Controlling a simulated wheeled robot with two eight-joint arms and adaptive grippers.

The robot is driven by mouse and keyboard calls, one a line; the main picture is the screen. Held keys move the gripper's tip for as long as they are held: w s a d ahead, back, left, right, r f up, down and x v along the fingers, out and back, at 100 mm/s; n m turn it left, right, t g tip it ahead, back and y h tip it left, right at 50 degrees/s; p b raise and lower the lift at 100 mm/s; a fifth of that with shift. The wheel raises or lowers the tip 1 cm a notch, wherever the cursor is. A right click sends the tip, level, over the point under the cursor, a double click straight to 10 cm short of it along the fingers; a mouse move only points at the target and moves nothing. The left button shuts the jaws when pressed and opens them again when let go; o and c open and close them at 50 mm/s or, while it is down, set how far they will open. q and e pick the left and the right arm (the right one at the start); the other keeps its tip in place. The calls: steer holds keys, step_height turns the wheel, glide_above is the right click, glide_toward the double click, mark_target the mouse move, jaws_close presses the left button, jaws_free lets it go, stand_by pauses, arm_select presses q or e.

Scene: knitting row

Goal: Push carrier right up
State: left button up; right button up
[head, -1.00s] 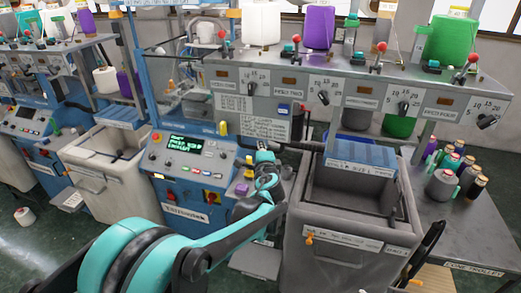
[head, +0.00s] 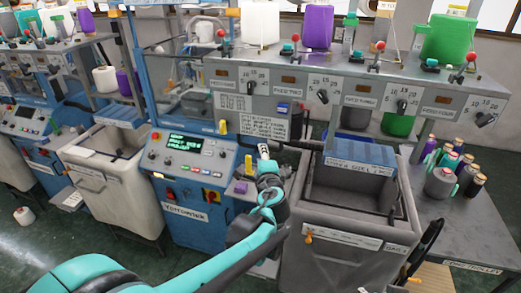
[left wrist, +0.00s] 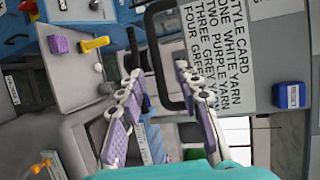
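My left gripper (head: 263,150) is raised in front of the knitting machine, between the control panel and the grey bin, just below the style card. In the left wrist view its two purple-padded fingers (left wrist: 160,75) are apart with nothing held between them. A black bent handle (left wrist: 150,30) stands just beyond the fingertips, with one side running down near the right finger; whether it touches the finger I cannot tell. I cannot tell for sure whether this handle belongs to the carrier. My right gripper is not in view.
The style card (left wrist: 215,60) lies right of the fingers in the left wrist view. A grey bin (head: 345,265) stands right. Several spools (head: 441,182) crowd the side table.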

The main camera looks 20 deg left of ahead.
arm_select(q)
steer(key=v, duration=0.4)
steer(key=shift+s+d+r, duration=0.1)
steer(key=shift+s, duration=0.15)
steer(key=s+a+f+n+g+h+b, duration=0.1)
steer(key=s+a+f+n+g+b, duration=0.2)
steer(key=s+f, duration=0.35)
steer(key=s+a+f+n+g+b, duration=0.2)
steer(key=s+a+f+n+b, duration=0.1)
steer(key=s+f+n+b, duration=0.3)
steer(key=s+d+f+n+g+h+b, duration=0.3)
steer(key=s+d+f+n+h+b, duration=0.1)
steer(key=s+f, duration=0.9)
steer(key=shift+f+n+h, duration=0.4)
steer(key=shift+f+n, duration=0.25)
steer(key=shift+n, duration=0.25)
steer(key=shift+o, duration=0.2)
steer(key=shift+d, duration=0.15)
